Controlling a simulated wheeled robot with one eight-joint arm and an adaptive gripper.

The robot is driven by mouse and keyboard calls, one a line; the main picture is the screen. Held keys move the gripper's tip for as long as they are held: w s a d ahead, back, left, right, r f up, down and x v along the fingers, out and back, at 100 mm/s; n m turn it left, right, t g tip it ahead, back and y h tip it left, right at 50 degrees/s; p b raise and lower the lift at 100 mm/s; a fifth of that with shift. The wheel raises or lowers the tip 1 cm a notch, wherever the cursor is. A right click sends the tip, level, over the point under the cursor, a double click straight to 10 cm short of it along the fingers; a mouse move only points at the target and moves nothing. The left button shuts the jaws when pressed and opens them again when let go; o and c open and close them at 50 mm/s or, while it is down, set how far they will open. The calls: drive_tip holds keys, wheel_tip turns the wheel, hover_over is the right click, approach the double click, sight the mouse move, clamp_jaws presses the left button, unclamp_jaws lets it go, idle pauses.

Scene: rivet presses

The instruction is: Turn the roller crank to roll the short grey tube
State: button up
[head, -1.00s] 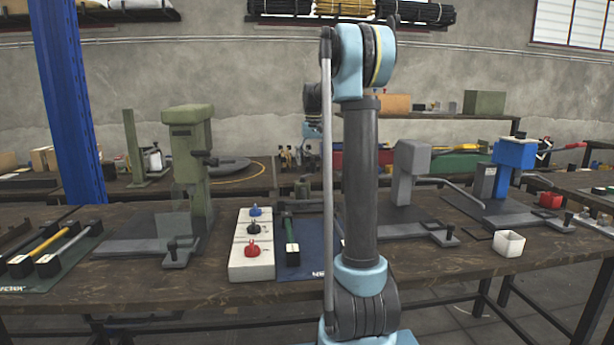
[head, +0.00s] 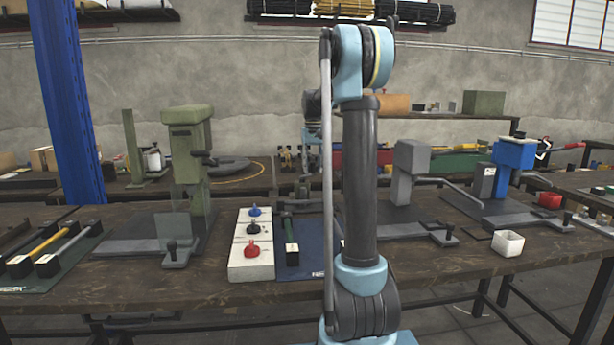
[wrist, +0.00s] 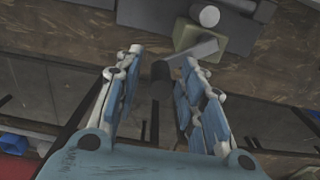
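In the wrist view a grey crank arm (wrist: 190,52) reaches from an olive block (wrist: 188,32), and a dark handle (wrist: 161,72) hangs at its end. My gripper (wrist: 165,62) is open, with one finger on each side of the handle. I see a gap on both sides, so it does not look gripped. A light grey round piece (wrist: 208,16) sits by the block; I cannot tell if it is the short tube. In the head view my own arm hides most of this, and my gripper's fingers do not show clearly.
A green press (head: 187,140) stands left, with a white button box (head: 251,262) beside it. Rods lie on a holder (head: 48,264) at far left.

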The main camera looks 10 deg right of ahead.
drive_tip(key=c, duration=0.4)
drive_tip(key=shift+c, duration=0.2)
drive_tip(key=shift+s, duration=0.15)
